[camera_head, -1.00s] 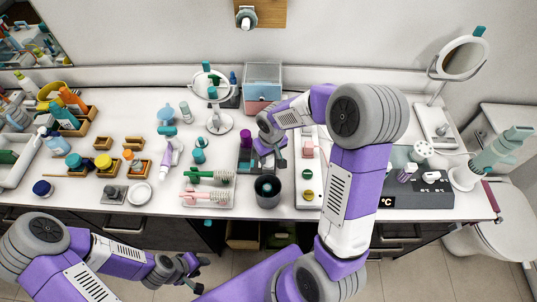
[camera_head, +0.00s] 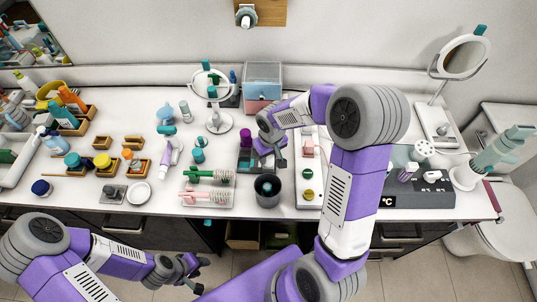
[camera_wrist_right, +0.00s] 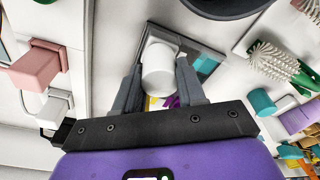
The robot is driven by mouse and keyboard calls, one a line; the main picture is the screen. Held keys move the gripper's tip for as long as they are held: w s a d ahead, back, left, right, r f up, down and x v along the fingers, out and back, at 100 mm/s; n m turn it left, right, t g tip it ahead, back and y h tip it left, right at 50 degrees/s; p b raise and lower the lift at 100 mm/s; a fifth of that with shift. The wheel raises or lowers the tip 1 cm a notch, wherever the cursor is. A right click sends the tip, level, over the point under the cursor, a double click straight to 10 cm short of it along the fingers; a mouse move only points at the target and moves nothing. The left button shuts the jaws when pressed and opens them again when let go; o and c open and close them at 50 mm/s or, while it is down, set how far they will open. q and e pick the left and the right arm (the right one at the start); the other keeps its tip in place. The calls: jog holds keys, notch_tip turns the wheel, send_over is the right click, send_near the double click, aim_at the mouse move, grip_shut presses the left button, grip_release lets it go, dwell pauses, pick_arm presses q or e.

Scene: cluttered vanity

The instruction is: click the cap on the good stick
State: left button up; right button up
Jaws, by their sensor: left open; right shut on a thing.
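A white cylinder (camera_wrist_right: 158,66) stands between the fingers of my right gripper (camera_wrist_right: 160,85) in the right wrist view; both fingers close on its sides. A yellow and purple patch (camera_wrist_right: 160,101) shows below it, partly hidden by the gripper. I cannot tell whether the white part is a cap or the stick's body, or whether it is seated. In the head view my right gripper (camera_head: 273,158) is low beside a dark tray (camera_head: 243,168), and hides what it holds. A purple-topped item (camera_head: 246,141) stands at that tray. My left gripper (camera_head: 197,275) is open and empty before the counter's front edge.
A dark cup (camera_head: 267,190) stands just in front of my right gripper. A tray with green and pink brushes (camera_head: 185,204) lies to the left. A round mirror (camera_head: 211,82) stands behind.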

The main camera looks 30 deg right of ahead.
jog(key=o, duration=1.6)
jog(key=shift+c, duration=0.2)
jog(key=shift+r, duration=0.15)
jog(key=shift+r+p, duration=2.55)
jog(key=shift+r, duration=0.8)
